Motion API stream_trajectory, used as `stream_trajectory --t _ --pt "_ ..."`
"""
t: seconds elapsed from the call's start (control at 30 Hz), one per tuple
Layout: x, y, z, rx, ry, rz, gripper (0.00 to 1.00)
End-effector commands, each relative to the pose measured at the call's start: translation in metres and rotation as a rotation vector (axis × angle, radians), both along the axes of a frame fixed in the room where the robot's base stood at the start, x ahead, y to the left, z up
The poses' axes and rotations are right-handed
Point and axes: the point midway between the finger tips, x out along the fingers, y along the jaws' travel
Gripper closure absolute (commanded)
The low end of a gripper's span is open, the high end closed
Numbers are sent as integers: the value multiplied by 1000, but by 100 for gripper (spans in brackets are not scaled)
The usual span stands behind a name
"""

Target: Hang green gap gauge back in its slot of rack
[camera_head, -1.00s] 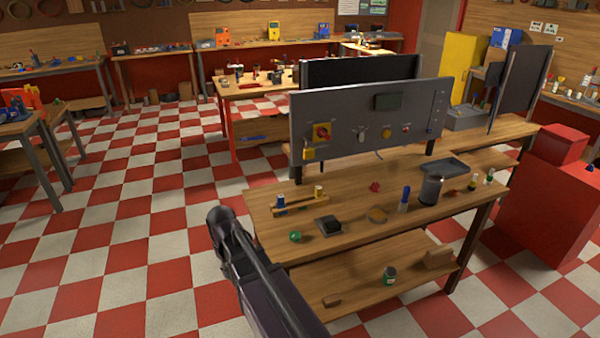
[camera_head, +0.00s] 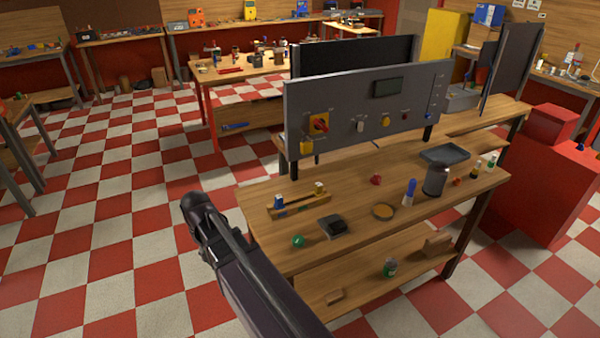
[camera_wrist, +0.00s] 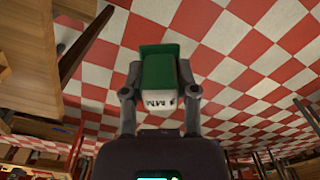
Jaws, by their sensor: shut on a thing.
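The green gap gauge (camera_wrist: 158,78) shows in the wrist view as a green block with a white end marked in mm. My gripper (camera_wrist: 158,92) is shut on it, one finger on each side, and it is held clear above the checkered floor. In the head view a low wooden rack (camera_head: 299,206) lies at the left of the near workbench, with a blue-topped piece (camera_head: 279,201) and a yellow-topped piece (camera_head: 319,188) in it. Part of it between them looks empty, but slot detail is too small to tell.
A grey control panel (camera_head: 350,105) stands behind the rack. Checkered floor is free at left.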

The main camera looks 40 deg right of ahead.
Motion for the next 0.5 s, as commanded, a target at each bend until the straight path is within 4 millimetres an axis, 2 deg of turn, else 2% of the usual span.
stream_trajectory --t 0.5 --pt "0 -13 0 0 0 -21 100"
